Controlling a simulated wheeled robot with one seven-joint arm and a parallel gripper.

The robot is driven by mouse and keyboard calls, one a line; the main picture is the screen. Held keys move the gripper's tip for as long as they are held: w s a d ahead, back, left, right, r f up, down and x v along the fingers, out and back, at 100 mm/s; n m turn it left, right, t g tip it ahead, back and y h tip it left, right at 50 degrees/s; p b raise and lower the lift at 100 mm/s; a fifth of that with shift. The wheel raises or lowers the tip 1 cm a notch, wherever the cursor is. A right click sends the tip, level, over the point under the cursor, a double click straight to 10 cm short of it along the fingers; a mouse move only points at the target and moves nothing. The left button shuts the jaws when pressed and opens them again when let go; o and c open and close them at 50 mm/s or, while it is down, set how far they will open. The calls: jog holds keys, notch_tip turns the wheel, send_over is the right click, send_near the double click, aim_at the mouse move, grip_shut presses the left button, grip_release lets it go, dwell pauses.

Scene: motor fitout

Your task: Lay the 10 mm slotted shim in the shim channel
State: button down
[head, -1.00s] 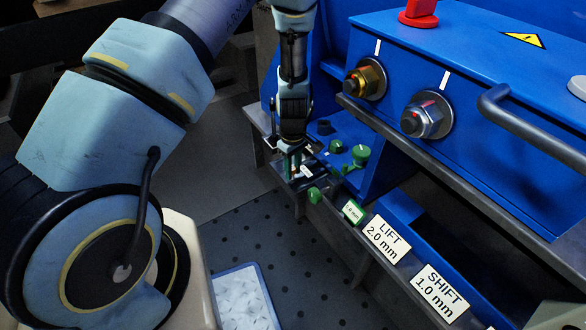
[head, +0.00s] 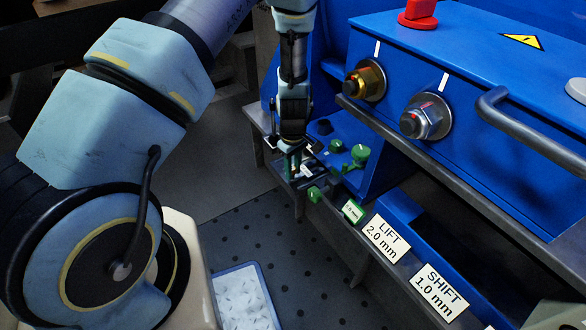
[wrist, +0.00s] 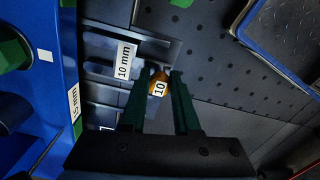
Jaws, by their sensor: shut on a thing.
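My gripper (wrist: 159,76) is shut on the orange tab of the 10 mm slotted shim (wrist: 162,77), which carries a white "10" label. The tab sits between the two green fingertips; the shim's slotted plate cannot be made out. In the head view my gripper (head: 291,172) points down at the rack at the shelf's far left end, and the shim is too small to tell. I cannot identify the shim channel for certain.
A blue housing (head: 470,70) with two large bolts and a grey handle (head: 520,120) stands at right. Green knobs (head: 358,155) are close to the rack. "LIFT 2.0 mm" (head: 386,238) and "SHIFT 1.0 mm" (head: 440,291) labels line the shelf edge. A blue-rimmed tray (head: 244,268) lies lower.

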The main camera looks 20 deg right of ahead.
jog(key=shift+f, duration=0.35)
jog(key=c, duration=0.6)
grip_release()
jog(key=shift+o, duration=0.2)
jog(key=shift+r, duration=0.1)
notch_tip(320, 180, up, 11)
jog(key=shift+f+p, duration=0.15)
jog(key=shift+p, duration=0.75)
jog(key=w+a+r+m, duration=0.1)
jog(key=a+r+m, duration=0.1)
jog(key=a+r, duration=0.75)
jog(key=a+r+m, duration=0.1)
jog(key=a+r, duration=0.6)
jog(key=a, duration=0.5)
jog(key=s+a+r+m+t, duration=0.25)
jog(key=s+a+r, duration=0.3)
jog(key=a, duration=0.35)
jog(key=w+p+v, duration=0.2)
jog(key=p+v, duration=0.8)
jog(key=p, duration=0.1)
jog(key=w+r+p+v, duration=0.1)
jog(key=w+p+v, duration=0.1)
jog(key=p+v, duration=0.9)
jog(key=shift+w+g+p, duration=0.35)
jog(key=shift+w+g, duration=0.1)
jog(key=shift+w, duration=0.2)
